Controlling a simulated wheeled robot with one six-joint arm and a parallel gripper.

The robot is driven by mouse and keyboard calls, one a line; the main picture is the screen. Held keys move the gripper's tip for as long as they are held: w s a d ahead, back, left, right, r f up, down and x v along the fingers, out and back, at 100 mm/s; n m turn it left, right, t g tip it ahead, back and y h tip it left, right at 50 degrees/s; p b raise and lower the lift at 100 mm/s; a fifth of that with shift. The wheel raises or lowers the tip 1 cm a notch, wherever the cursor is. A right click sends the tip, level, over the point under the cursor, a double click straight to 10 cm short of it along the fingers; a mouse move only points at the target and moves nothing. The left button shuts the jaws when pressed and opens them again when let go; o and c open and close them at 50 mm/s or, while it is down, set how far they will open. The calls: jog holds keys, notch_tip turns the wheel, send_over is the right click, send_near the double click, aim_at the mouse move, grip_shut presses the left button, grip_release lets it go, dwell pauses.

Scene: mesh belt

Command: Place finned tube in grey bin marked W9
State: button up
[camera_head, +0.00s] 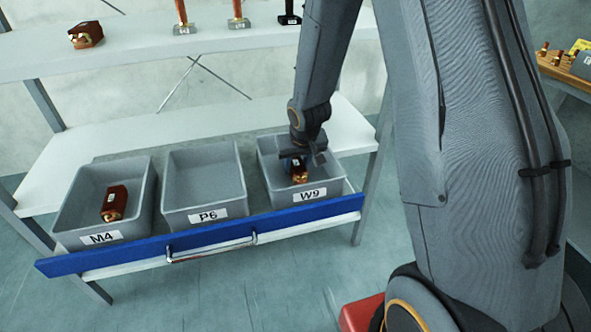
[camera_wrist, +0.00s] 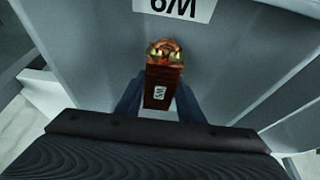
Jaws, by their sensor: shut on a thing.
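The finned tube (camera_head: 299,173) is a small copper-brown block with brass-coloured ends, held in my gripper (camera_head: 297,163). It is inside the grey bin marked W9 (camera_head: 327,178), the rightmost of three bins. In the wrist view the tube (camera_wrist: 161,85) shows a small white label and two brassy ends, between the blue fingers of my gripper (camera_wrist: 160,100). The W9 label shows upside down at the top, on the bin wall (camera_wrist: 110,40). I cannot tell whether the tube touches the bin floor.
The grey bin P6 (camera_head: 176,160) in the middle is empty. The grey bin M4 (camera_head: 85,185) at left holds a similar brown part (camera_head: 115,203). A blue-fronted drawer (camera_head: 220,232) with a handle carries the bins. A shelf (camera_head: 180,52) with several parts is above.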

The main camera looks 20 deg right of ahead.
jog(key=shift+f+b, duration=0.25)
jog(key=shift+b, duration=0.15)
jog(key=o, duration=1.2)
jog(key=shift+c, duration=0.2)
jog(key=shift+o, duration=0.7)
jog(key=shift+s, duration=0.15)
jog(key=shift+r+p, duration=0.1)
jog(key=shift+p, duration=0.2)
jog(key=shift+r, duration=0.15)
jog(key=p+v, duration=1)
jog(key=v, duration=0.2)
jog(key=s+r+g, duration=0.1)
jog(key=s+r, duration=0.3)
jog(key=s, duration=0.6)
jog(key=s+r+g, duration=0.2)
jog(key=s+r, duration=0.3)
jog(key=s, duration=0.5)
jog(key=shift+s+a+g, duration=0.15)
jog(key=shift+s+g, duration=0.15)
jog(key=shift+s, duration=0.05)
